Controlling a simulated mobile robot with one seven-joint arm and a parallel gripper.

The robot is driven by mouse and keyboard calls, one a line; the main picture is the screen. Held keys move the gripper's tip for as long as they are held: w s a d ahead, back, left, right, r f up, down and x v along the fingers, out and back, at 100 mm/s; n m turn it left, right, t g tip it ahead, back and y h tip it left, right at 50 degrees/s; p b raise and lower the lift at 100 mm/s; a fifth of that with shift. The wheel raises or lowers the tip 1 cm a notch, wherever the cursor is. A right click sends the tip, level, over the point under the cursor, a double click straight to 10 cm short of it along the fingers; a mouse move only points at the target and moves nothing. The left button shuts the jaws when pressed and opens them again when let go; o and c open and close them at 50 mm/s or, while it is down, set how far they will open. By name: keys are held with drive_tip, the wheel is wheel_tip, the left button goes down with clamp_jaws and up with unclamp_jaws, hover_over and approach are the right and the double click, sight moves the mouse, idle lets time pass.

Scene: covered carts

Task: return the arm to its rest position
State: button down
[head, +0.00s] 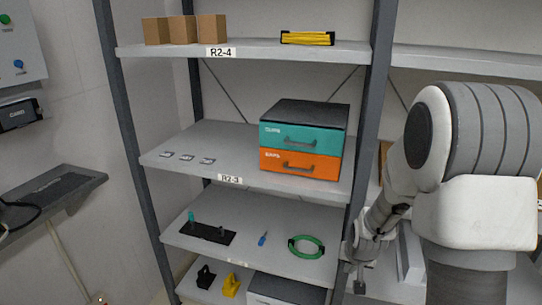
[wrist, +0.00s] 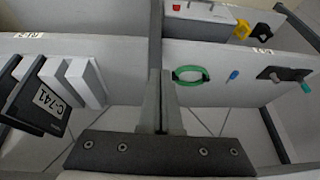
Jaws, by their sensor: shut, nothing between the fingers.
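My arm, white and grey, fills the right side of the head view, and its forearm hangs down in front of the shelving's right upright. My gripper (head: 359,286) is at the low end of the arm, pointing down beside that upright. In the wrist view the fingers of my gripper (wrist: 160,78) are together with nothing between them. The fingertips show against the shelving, near the green ring (wrist: 190,75). The head view does not show whether the fingertips touch the upright.
The shelving's dark right upright (head: 370,100) is close to my arm. Shelves hold a teal and orange drawer box (head: 300,160), small cardboard boxes (head: 183,30), a screwdriver (head: 263,239) and a black tray (head: 208,234). A binder labelled C-741 (wrist: 38,100) stands left in the wrist view.

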drive_tip(key=s+a+r+n, duration=0.15)
drive_tip(key=s+r, duration=0.25)
drive_tip(key=r, duration=0.5)
drive_tip(key=s+a+r+n, duration=0.1)
drive_tip(key=s+a+r, duration=0.2)
drive_tip(key=s+r, duration=0.55)
drive_tip(key=s+a+r+n, duration=0.15)
drive_tip(key=s+r, duration=0.45)
drive_tip(key=s, duration=0.6)
wheel_tip(320, 180, up, 19)
drive_tip(key=p, duration=1.8)
drive_tip(key=shift+w+a+f+t+y+p, duration=0.15)
drive_tip(key=shift+w+a+t+y+p, duration=0.15)
drive_tip(key=shift+y+p, duration=0.1)
